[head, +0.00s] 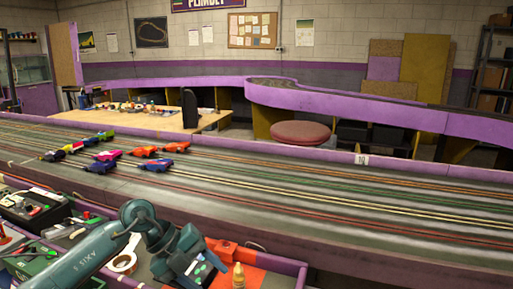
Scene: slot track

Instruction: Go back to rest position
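My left arm (85,262) comes in from the lower left in the head view, bends at a rounded joint and points down toward the lower middle. The wrist and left gripper (196,268) are over the near tray area, close to the bottom edge. The fingers are not clear, so I cannot tell whether they are open or shut. My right gripper is not in view. Several small slot cars stand on the track (330,205), among them a blue car (155,165) and an orange-red car (176,147).
A purple-edged tray (290,265) runs along the near side, with a black box (30,208), a tape roll (121,262), a red item (226,250) and a small yellowish bottle (238,275). The right part of the track is clear. A red stool (300,133) stands beyond.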

